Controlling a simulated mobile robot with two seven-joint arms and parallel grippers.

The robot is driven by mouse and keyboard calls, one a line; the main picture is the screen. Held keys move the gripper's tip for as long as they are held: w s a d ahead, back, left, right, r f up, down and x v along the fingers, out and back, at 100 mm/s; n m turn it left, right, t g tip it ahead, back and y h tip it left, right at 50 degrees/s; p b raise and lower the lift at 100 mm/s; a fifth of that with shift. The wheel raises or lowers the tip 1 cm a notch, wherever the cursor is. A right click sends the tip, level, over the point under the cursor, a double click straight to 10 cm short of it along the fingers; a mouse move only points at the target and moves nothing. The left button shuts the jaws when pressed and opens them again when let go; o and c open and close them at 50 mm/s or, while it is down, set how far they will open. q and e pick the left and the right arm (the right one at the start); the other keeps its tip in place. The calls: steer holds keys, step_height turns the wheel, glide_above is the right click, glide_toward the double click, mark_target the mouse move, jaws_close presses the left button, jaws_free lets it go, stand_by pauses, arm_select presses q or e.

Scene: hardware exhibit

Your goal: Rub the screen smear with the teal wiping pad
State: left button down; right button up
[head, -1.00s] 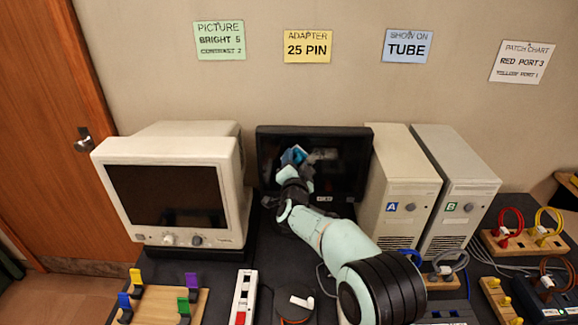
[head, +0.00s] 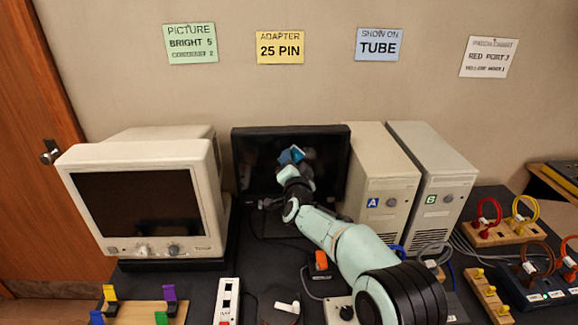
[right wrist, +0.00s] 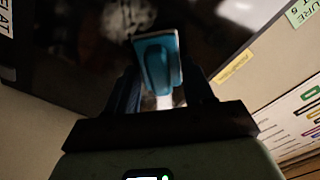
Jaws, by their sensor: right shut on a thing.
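The flat dark screen (head: 258,160) stands at the back of the table, between the cream monitor and the computer towers. My right gripper (head: 296,176) is in front of it, shut on the teal wiping pad (head: 291,155). In the right wrist view the teal pad (right wrist: 158,62) sticks out from between the fingers (right wrist: 160,100) towards the dark screen (right wrist: 70,40). A pale grey smear (right wrist: 128,17) shows on the screen just beyond the pad. I cannot tell whether the pad touches the glass. In the head view the gripper and pad hide part of the screen. My left gripper is not in view.
The cream monitor (head: 140,195) is left of the screen. Tower A (head: 376,185) and tower B (head: 435,185) stand close on its right. A peg board (head: 145,311), a power strip (head: 227,300) and cable boards (head: 500,232) lie in front.

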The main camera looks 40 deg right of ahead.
mark_target(319, 154)
steer(key=shift+s+d+b, duration=0.7)
steer(key=shift+d+b, duration=0.1)
steer(key=shift+d, duration=0.3)
steer(key=shift+s+d+b, duration=0.65)
steer(key=shift+d+b, duration=0.15)
steer(key=shift+d, duration=0.35)
steer(key=shift+s+d+b, duration=0.7)
steer(key=shift+d+b, duration=0.1)
steer(key=shift+d, duration=0.3)
steer(key=shift+a, duration=0.1)
steer(key=shift+s+a, duration=0.2)
steer(key=shift+s, duration=0.15)
steer(key=shift+p+v, duration=0.4)
steer(key=shift+v, duration=2.15)
steer(key=v, duration=0.3)
steer(key=shift+w, duration=0.1)
